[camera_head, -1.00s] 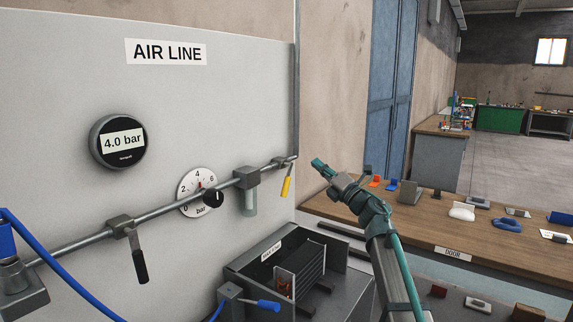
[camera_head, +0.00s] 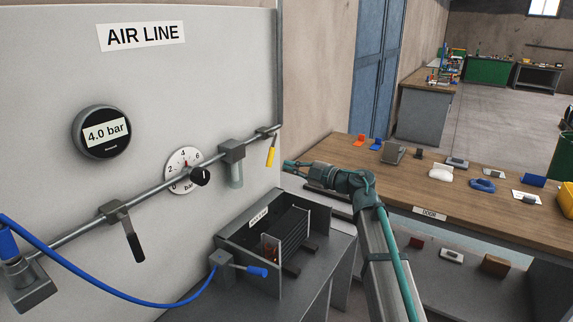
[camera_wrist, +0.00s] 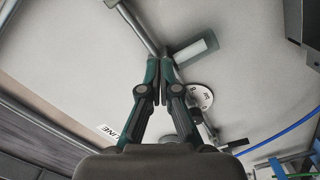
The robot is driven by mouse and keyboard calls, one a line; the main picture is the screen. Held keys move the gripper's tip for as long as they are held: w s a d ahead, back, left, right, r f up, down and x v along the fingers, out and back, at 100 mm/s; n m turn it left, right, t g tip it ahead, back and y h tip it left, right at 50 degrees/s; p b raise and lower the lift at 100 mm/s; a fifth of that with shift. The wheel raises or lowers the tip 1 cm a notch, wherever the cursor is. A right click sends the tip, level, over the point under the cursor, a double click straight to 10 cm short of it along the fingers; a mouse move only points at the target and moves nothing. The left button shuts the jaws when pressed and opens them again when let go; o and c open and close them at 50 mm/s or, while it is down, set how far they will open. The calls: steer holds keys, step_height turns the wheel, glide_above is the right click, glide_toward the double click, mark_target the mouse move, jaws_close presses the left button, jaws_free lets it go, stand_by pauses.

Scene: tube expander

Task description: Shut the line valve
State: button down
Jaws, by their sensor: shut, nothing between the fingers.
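A grey pipe (camera_head: 75,234) slopes along the AIR LINE panel. A valve with a black lever (camera_head: 132,246) hangs down from its left part. A second valve, with a yellow lever (camera_head: 271,156) pointing down, is at its right end. I cannot tell from labels which is the line valve. My gripper (camera_head: 287,166) is shut and empty, just right of and slightly below the yellow lever in the head view, with no clear contact. In the wrist view my gripper (camera_wrist: 160,62) has its fingers together, near a pale filter bowl (camera_wrist: 196,48); the yellow lever is not visible there.
A pressure display (camera_head: 104,132) reads 4.0 bar. A dial with a black knob (camera_head: 200,176) and the filter bowl (camera_head: 236,174) sit along the pipe. A blue hose (camera_head: 100,281) crosses low at left. An open box (camera_head: 235,238) stands below; a wooden bench (camera_head: 400,168) is right.

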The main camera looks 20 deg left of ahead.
mark_target(270, 152)
steer(key=w+a+f+p, duration=0.2)
steer(key=w+a+p, duration=0.1)
steer(key=w+a, duration=0.3)
steer(key=shift+a+p, duration=0.3)
steer(key=shift+a, duration=0.85)
steer(key=shift+a+f, duration=0.1)
steer(key=shift+f, duration=0.05)
